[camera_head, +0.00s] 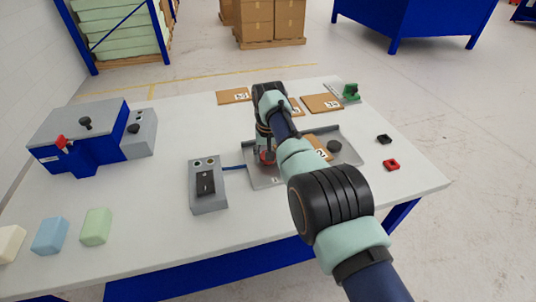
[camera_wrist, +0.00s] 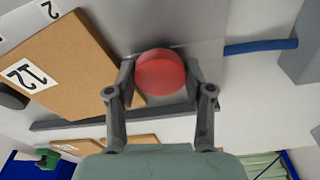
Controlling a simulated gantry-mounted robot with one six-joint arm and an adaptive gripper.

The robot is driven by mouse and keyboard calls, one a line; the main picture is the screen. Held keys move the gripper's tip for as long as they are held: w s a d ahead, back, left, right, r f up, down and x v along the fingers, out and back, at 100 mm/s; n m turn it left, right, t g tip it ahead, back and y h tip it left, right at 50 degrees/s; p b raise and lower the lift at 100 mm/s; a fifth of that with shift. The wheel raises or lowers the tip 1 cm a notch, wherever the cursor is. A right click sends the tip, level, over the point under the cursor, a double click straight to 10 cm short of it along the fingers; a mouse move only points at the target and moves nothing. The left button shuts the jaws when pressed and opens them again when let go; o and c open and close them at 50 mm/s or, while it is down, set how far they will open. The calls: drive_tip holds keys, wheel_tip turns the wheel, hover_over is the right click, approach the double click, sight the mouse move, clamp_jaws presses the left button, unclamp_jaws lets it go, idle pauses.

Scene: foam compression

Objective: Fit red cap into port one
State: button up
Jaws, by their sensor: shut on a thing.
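A round red cap (camera_wrist: 160,72) sits between the two fingers of my gripper (camera_wrist: 160,80) in the wrist view, and the fingers are shut on it. In the head view the red cap (camera_head: 267,157) shows low at the end of my arm, over the left part of a grey metal tray (camera_head: 262,180). A small label marks the tray's front edge below it. I cannot make out port one, and whether the cap touches the tray is unclear. A dark round cap (camera_head: 334,146) stands at the tray's right side.
A brown board (camera_head: 320,143) with a number lies on the tray, partly behind my arm. A grey control box (camera_head: 208,185) stands left, joined by a blue hose (camera_head: 234,168). A blue machine (camera_head: 85,135), foam blocks (camera_head: 96,227) and small black and red parts (camera_head: 391,165) are also on the table.

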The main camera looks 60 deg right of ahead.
drive_tip(key=shift+f+b, duration=0.45)
drive_tip(key=shift+f, duration=0.15)
drive_tip(key=o, duration=1.2)
drive_tip(key=r, duration=0.4)
drive_tip(key=a+r, duration=0.1)
drive_tip(key=r, duration=0.7)
drive_tip(key=shift+s+a, duration=0.15)
drive_tip(key=shift+s, duration=0.2)
